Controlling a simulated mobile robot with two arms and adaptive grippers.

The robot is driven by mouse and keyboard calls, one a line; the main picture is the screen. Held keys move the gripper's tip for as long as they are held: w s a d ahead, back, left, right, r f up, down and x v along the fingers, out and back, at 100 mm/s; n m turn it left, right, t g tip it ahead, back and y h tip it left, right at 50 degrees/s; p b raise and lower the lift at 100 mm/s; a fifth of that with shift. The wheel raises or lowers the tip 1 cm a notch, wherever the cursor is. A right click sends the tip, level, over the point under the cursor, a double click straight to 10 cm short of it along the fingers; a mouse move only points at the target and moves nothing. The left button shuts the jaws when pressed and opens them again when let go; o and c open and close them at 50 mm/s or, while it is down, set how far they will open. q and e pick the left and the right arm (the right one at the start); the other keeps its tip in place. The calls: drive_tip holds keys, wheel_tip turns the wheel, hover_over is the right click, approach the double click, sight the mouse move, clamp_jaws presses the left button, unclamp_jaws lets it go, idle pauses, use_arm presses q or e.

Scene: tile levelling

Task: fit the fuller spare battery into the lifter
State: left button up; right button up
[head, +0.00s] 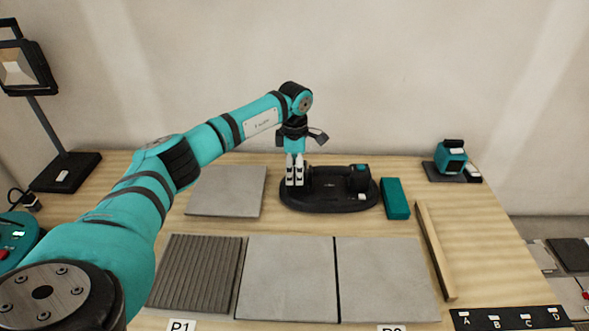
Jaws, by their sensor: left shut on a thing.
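The lifter (326,204) is a black oval pad with a raised black handle and housing, lying flat on the bench behind the pale tiles. A small teal patch shows on top of its right end. My left gripper (295,183) points straight down at the lifter's left end, its pale fingers close together on the handle post there. The fingers hide most of what lies between them. No spare battery can be told for sure, nor any charge reading. My right gripper is out of view.
A teal block (395,198) lies right of the lifter, and a teal device (451,158) stands at the back right. A wooden strip (435,250) lies right of the pale tiles (288,278). A work lamp (70,172) stands back left. A black strip lettered A to D (510,318) is front right.

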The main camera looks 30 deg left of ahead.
use_arm(q)
drive_tip(key=o, duration=1.1)
drive_tip(key=shift+o, duration=0.7)
drive_tip(key=shift+r, duration=0.1)
wheel_tip(320, 180, up, 12)
